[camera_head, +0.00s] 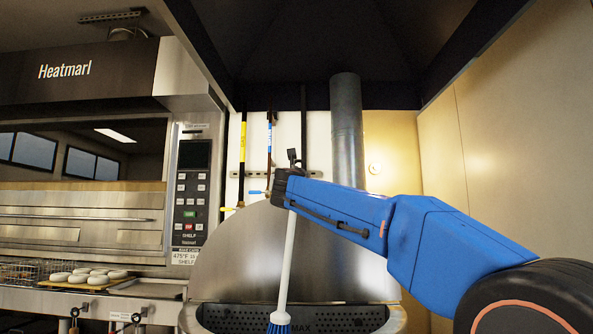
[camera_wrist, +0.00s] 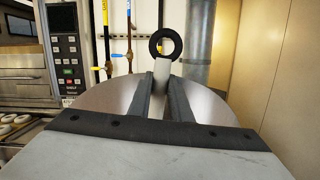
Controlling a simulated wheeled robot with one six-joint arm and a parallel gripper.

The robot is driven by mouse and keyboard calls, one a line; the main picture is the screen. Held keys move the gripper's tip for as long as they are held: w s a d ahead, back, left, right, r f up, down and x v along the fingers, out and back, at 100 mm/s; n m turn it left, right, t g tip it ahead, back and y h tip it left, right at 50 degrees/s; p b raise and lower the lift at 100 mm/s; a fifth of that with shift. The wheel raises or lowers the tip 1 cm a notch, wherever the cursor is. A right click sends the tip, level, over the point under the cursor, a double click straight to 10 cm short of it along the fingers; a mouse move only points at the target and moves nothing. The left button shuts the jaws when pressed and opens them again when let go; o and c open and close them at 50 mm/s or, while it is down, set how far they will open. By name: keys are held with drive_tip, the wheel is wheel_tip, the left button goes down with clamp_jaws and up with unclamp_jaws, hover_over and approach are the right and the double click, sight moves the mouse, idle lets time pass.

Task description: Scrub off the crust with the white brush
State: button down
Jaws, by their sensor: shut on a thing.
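The white brush (camera_head: 287,250) has a long white handle and blue bristles at its lower end. It hangs nearly upright, tilted slightly, in front of the steel kettle (camera_head: 240,262). My gripper (camera_head: 291,178) is shut on the upper handle. In the wrist view, both dark fingers of my gripper (camera_wrist: 165,82) flank the white handle end (camera_wrist: 162,66), which carries a black ring (camera_wrist: 162,43). The bristles (camera_head: 279,324) are at the bottom edge of the head view, in front of a perforated strip (camera_head: 335,318) marked MAX. I cannot make out any crust.
An oven (camera_head: 80,215) with a control panel (camera_head: 190,195) stands at the left. Several bagels (camera_head: 90,276) lie on a board beside a wire basket (camera_head: 25,270). A vertical steel pipe (camera_head: 347,130) and thin pipes with yellow and blue handles stand behind the kettle. A bare wall closes the right.

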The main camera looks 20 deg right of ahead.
drive_tip(key=w+f, duration=0.2)
drive_tip(key=f, duration=1.7)
drive_tip(key=w+d+f, duration=0.1)
drive_tip(key=w+f, duration=0.1)
drive_tip(key=f, duration=1.7)
drive_tip(key=shift+d+f, duration=0.15)
drive_tip(key=shift+d, duration=0.05)
